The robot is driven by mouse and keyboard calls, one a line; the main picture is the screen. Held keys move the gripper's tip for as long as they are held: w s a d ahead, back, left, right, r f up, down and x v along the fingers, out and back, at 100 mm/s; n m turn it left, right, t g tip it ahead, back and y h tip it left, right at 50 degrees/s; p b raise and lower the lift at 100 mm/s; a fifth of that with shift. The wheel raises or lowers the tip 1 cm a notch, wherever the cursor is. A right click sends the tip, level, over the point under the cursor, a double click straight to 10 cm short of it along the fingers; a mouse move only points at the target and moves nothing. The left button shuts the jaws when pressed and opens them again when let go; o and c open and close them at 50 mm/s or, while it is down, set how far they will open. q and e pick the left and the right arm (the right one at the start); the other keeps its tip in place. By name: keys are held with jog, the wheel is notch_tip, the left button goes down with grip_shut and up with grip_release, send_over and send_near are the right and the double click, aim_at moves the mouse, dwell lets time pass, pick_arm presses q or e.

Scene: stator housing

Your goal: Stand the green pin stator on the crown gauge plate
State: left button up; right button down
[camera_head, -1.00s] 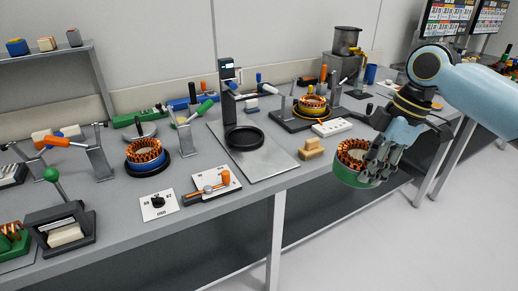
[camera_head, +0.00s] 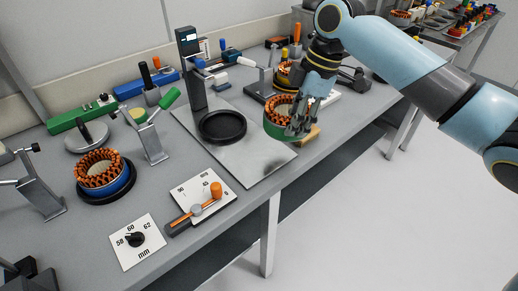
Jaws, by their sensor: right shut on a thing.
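The green pin stator (camera_head: 273,130), a green ring with copper windings inside, is in my right gripper (camera_head: 299,124). The gripper is shut on its right side, and the fingers cover part of it. The stator appears upright, over the right part of a flat grey metal plate (camera_head: 262,158). On that plate lies a round black ring seat (camera_head: 223,127), empty, with a dark gauge column (camera_head: 190,70) and small display behind it. I take this to be the crown gauge plate. The stator is to the right of the black seat. My left gripper is out of view.
A blue stator (camera_head: 104,175) sits on a black base at left. A lever card (camera_head: 201,197) and a dial card (camera_head: 137,241) lie near the front edge. A handled clamp (camera_head: 151,138) stands left of the plate.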

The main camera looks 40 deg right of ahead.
aim_at(279, 121)
jog(key=a, duration=0.1)
jog(key=w+a+f, duration=0.2)
jog(key=a, duration=0.1)
jog(key=shift+w+a+f+p, duration=0.15)
jog(key=shift+w+a+f, duration=0.15)
jog(key=shift+a+f, duration=0.25)
jog(key=shift+w+a+f+p, duration=0.15)
jog(key=shift+w+a+f, duration=0.2)
jog(key=shift+a, duration=0.3)
jog(key=shift+a+f, duration=0.1)
jog(key=shift+f, duration=0.15)
notch_tip(279, 121, down, 3)
jog(key=shift+f, duration=0.15)
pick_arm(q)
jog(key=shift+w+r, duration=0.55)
pick_arm(e)
jog(key=shift+f, duration=0.25)
jog(key=shift+f, duration=0.1)
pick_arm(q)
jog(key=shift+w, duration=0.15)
pick_arm(e)
jog(key=c, duration=1.1)
grip_release()
jog(key=shift+s, duration=0.15)
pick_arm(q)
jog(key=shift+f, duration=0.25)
pick_arm(e)
jog(key=v, duration=1.2)
